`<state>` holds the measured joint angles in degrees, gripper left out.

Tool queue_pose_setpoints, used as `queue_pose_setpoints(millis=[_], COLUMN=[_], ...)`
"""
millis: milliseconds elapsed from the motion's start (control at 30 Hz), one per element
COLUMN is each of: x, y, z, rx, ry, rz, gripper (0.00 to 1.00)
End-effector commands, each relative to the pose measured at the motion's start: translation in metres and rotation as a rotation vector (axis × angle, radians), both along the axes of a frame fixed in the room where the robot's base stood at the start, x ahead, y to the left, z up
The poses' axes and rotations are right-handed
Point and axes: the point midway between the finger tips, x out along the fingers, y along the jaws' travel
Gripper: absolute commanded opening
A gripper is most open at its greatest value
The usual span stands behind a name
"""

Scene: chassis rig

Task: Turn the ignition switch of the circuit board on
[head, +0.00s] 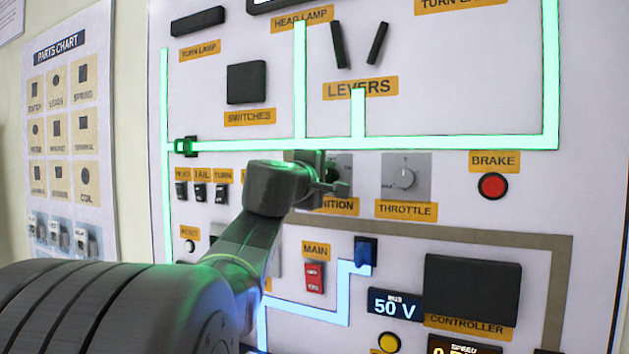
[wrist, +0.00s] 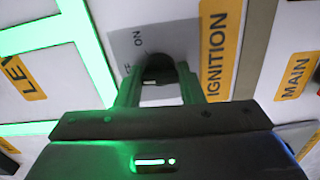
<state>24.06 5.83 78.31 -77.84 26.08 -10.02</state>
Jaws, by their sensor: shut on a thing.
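The ignition switch (wrist: 157,68) is a dark round knob on a grey plate marked ON, beside the yellow IGNITION label (wrist: 217,50) in the wrist view. My gripper (wrist: 158,80) has its two fingers on either side of the knob and is shut on it. In the head view my gripper (head: 325,180) reaches the ignition plate (head: 344,165) from the left and hides most of the knob. The circuit board (head: 450,215) is an upright white panel. Its upper traces (head: 430,143) glow green. The knob's exact angle is hard to tell.
The throttle dial (head: 404,178) and red brake button (head: 492,186) are to the right of the ignition. Small toggle switches (head: 201,191) are at left. Below are the red main switch (head: 314,277), a blue connector (head: 366,250) and a 50 V display (head: 395,304).

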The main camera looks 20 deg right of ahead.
Motion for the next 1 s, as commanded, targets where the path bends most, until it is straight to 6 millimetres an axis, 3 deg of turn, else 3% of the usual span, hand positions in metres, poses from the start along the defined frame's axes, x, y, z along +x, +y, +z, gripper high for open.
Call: queue_pose_setpoints(millis=[1000], x=[0.0007], y=[-0.0002], z=[-0.0042], rx=[0.544], ry=[-0.636], rz=[-0.001], gripper=[0.12])
